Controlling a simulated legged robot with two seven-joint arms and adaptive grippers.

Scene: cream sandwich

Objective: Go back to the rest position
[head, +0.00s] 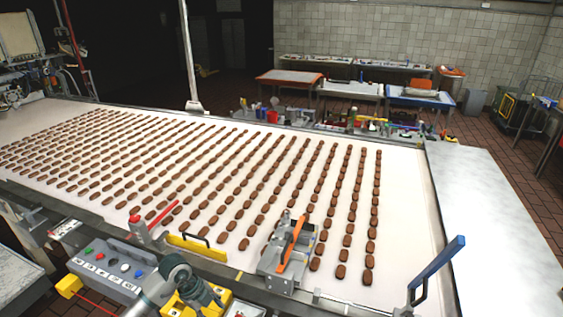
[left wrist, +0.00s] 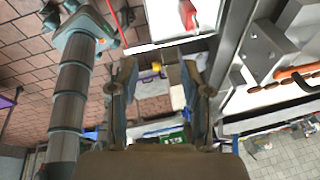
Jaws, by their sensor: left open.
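My left gripper (left wrist: 160,72) shows in the left wrist view, its two fingers spread apart with nothing between them. Behind the gap are the brick-tiled floor and parts of the machine frame, out of contact with the fingers. In the head view, a grey-teal arm part of mine shows at the bottom edge, beside the control box (head: 112,268); no fingers can be made out there. My right gripper is in neither view.
A white conveyor (head: 410,215) carries many rows of brown biscuits. A metal device with an orange handle (head: 290,243) stands at its near edge. A yellow-black handle (head: 198,247) and a blue lever (head: 438,268) rise along that edge. A grey counter (head: 495,225) lies right.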

